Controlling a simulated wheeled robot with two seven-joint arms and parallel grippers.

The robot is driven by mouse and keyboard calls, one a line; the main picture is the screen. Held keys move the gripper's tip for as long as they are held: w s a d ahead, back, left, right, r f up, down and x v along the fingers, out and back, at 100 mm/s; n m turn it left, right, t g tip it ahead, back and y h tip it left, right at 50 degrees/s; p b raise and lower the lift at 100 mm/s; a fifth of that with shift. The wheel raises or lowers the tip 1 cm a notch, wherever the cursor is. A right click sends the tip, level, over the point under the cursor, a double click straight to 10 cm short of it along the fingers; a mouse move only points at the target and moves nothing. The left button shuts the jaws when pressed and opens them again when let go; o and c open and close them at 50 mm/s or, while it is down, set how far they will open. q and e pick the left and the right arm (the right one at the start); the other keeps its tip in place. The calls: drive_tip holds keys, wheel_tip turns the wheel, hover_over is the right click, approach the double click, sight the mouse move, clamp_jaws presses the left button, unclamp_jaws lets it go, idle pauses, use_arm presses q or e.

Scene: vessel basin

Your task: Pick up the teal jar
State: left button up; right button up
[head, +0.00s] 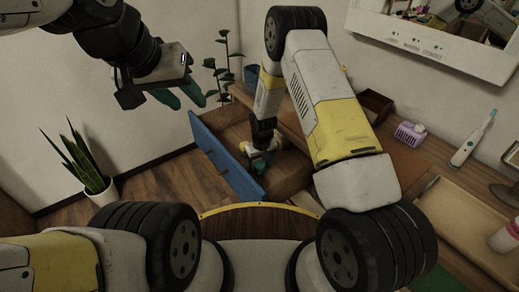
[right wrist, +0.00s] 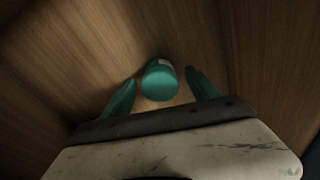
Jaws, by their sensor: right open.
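The teal jar (right wrist: 160,82) lies or stands on a wooden surface in the right wrist view, with a pale label patch near its far edge. My right gripper (right wrist: 162,77) is open, with one teal finger on each side of the jar and a visible gap at both sides. In the head view my right gripper (head: 262,156) reaches down into the open drawer; the jar cannot be told apart from the teal fingers there. My left gripper (head: 181,94) is raised at the upper left, its teal fingers apart and nothing between them.
The drawer's blue front (head: 226,158) stands pulled out from the wooden counter (head: 400,158). On the counter are a purple-and-white item (head: 409,134), an electric toothbrush (head: 472,140), a tray (head: 465,215) and a dark box (head: 376,105). A potted plant (head: 88,175) stands at left.

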clamp_jaws()
idle(0.3)
